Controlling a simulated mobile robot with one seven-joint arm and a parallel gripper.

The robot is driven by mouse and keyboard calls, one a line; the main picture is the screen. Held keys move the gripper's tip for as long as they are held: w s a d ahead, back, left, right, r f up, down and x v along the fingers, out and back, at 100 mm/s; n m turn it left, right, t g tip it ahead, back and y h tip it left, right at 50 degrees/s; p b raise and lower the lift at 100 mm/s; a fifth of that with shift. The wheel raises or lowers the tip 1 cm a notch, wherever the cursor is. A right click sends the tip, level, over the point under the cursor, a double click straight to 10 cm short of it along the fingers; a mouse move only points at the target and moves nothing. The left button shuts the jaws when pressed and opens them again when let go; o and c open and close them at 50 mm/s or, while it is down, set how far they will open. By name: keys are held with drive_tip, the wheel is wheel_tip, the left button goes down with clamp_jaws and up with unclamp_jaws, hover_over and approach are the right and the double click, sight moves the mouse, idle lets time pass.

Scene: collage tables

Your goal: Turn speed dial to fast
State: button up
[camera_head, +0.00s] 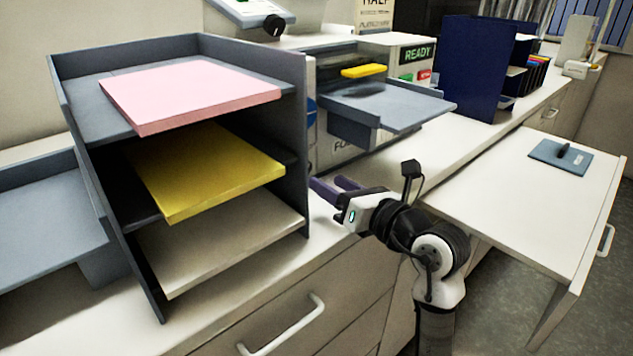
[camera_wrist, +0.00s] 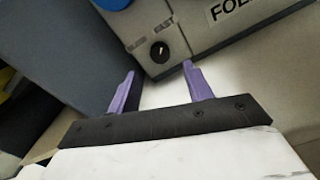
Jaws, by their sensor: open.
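In the wrist view, a small round black dial (camera_wrist: 159,51) with a pale pointer mark sits on the grey front of a machine (camera_wrist: 205,38) whose visible lettering begins "FOL". Small label plates (camera_wrist: 163,27) lie just above the dial; their words are too blurred to read surely. The pointer looks roughly upright. My gripper (camera_wrist: 158,70) has two purple fingers spread apart, with nothing between them. The dial lies just beyond the fingertips, between their lines, apparently untouched. In the head view my gripper (camera_head: 332,184) is beside the shelf unit, low before the machine; the dial is hidden there.
A grey shelf unit (camera_head: 292,95) with pink, yellow and white stacks stands close left of my gripper. The machine's grey tray (camera_head: 395,108) juts out above it. Another black knob (camera_head: 274,25) is on a device behind. A white side table (camera_head: 500,190) is at right.

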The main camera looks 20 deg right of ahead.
drive_tip(key=b+v, duration=0.1)
drive_tip(key=v, duration=0.6)
drive_tip(key=shift+s+b, duration=0.15)
drive_tip(key=shift+b, duration=0.15)
drive_tip(key=shift+r, duration=0.1)
drive_tip(key=p+x, duration=0.4)
drive_tip(key=x, duration=0.9)
drive_tip(key=shift+w, duration=0.35)
